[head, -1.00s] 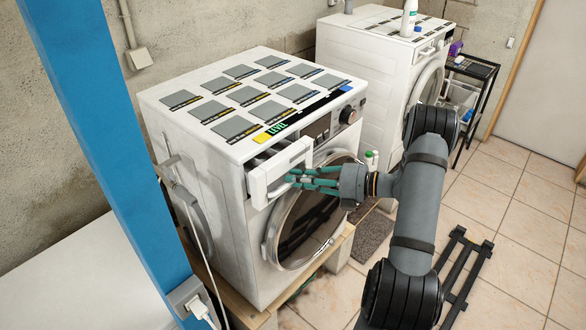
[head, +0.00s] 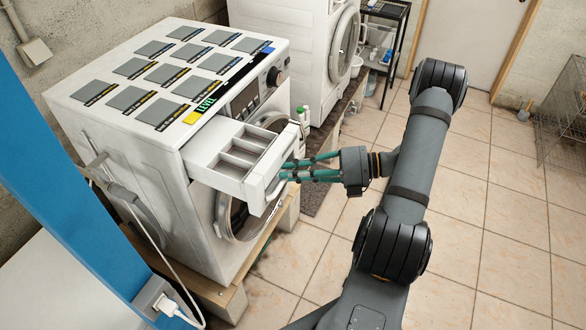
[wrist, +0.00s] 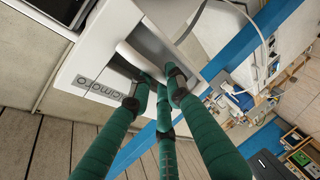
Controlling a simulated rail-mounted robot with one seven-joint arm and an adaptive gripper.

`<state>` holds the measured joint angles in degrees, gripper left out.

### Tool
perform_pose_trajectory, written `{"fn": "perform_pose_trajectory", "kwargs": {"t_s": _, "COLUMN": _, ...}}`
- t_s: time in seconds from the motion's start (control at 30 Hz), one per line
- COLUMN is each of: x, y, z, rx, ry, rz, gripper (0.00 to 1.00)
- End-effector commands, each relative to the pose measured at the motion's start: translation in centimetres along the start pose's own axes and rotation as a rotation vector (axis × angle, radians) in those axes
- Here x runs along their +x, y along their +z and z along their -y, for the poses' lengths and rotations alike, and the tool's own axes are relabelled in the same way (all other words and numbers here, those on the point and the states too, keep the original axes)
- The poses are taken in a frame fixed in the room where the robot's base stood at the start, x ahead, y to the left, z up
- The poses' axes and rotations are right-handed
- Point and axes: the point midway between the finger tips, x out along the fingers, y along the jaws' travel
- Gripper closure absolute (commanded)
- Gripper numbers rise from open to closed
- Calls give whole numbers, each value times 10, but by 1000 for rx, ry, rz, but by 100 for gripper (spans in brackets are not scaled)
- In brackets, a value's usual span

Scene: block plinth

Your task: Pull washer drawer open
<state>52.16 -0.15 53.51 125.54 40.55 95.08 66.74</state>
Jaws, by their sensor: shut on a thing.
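The white washer (head: 150,170) stands at left in the head view, with grey tiles on its top. Its detergent drawer (head: 235,152) sticks well out of the front, and its inner compartments show empty. My gripper (head: 292,172), with green fingers, is shut on the drawer's front at its handle. In the wrist view the green fingers (wrist: 155,95) reach into the handle recess of the white drawer front (wrist: 95,82). The fingertips are partly hidden inside the recess.
The washer's round door (head: 232,215) is below the drawer. A second white washer (head: 290,40) and a black rack (head: 388,12) stand behind. A blue post (head: 60,200) is at left.

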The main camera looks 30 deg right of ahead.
Motion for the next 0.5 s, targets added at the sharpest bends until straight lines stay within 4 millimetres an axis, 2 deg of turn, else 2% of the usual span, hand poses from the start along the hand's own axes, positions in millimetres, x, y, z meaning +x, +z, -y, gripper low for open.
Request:
{"fn": "perform_pose_trajectory", "kwargs": {"t_s": 0.13, "x": 0, "y": 1, "z": 0, "rx": -2, "ry": 0, "rz": 2, "gripper": 100}}
{"fn": "perform_pose_trajectory", "kwargs": {"t_s": 0.17, "x": 0, "y": 1, "z": 0, "rx": -2, "ry": 0, "rz": 2, "gripper": 82}}
{"fn": "perform_pose_trajectory", "kwargs": {"t_s": 0.3, "x": 0, "y": 1, "z": 0, "rx": -2, "ry": 0, "rz": 2, "gripper": 74}}
{"fn": "perform_pose_trajectory", "kwargs": {"t_s": 0.5, "x": 0, "y": 1, "z": 0, "rx": -1, "ry": 0, "rz": 1, "gripper": 74}}
